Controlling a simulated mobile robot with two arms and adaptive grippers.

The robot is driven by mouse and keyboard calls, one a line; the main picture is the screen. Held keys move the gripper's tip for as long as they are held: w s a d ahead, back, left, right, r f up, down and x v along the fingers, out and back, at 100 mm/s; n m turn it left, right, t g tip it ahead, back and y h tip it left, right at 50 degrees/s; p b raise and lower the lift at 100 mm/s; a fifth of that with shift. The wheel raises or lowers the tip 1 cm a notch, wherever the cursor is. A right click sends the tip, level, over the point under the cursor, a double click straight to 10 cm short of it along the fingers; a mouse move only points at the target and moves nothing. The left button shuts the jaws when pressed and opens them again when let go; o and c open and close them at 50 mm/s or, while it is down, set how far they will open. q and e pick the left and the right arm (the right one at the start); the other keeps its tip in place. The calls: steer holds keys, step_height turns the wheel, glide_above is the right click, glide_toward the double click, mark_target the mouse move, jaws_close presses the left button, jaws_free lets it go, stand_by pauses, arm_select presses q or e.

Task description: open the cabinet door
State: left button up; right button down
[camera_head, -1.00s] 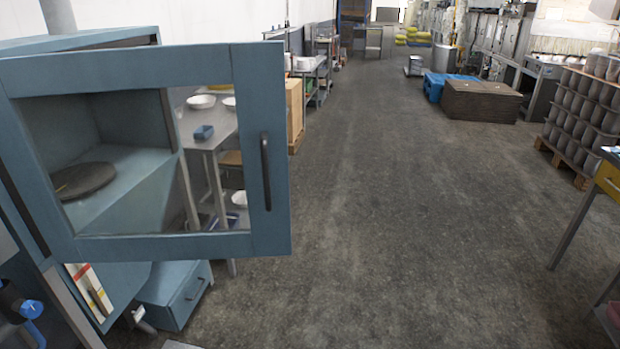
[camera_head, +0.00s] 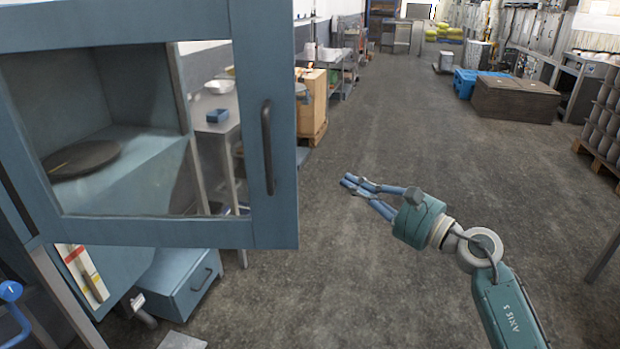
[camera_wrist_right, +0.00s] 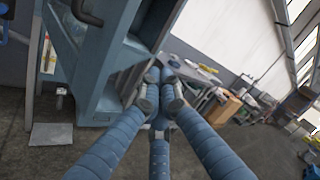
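The blue cabinet door (camera_head: 273,215) is a frame around a see-through pane at the left of the head view. Its dark vertical handle (camera_head: 267,148) is near the right edge. The door stands away from the cabinet body, reaching past its right wall; the exact angle is unclear. A dark round pan (camera_head: 82,160) lies on the shelf behind the pane. My right gripper (camera_head: 350,184) is right of the door, apart from the handle, with its fingertips together and nothing seen between them. My left gripper is not in view.
A blue drawer unit (camera_head: 180,282) sits low beside the cabinet. A table with a blue box (camera_head: 217,116) and a white bowl (camera_head: 219,86) stands behind the door. The floor (camera_head: 400,130) in the middle is clear.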

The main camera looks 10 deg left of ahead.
arm_select(q)
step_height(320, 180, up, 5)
steer(key=p, duration=0.5)
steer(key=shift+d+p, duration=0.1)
steer(key=shift+p, duration=0.25)
arm_select(e)
steer(key=s+a+r+n+g, duration=0.1)
steer(key=a+r+n, duration=0.3)
steer(key=a+n, duration=0.3)
steer(key=a, duration=0.2)
steer(key=shift+s+a, duration=0.2)
steer(key=shift+a, duration=0.15)
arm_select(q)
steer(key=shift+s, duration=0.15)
arm_select(e)
steer(key=shift+s, duration=0.1)
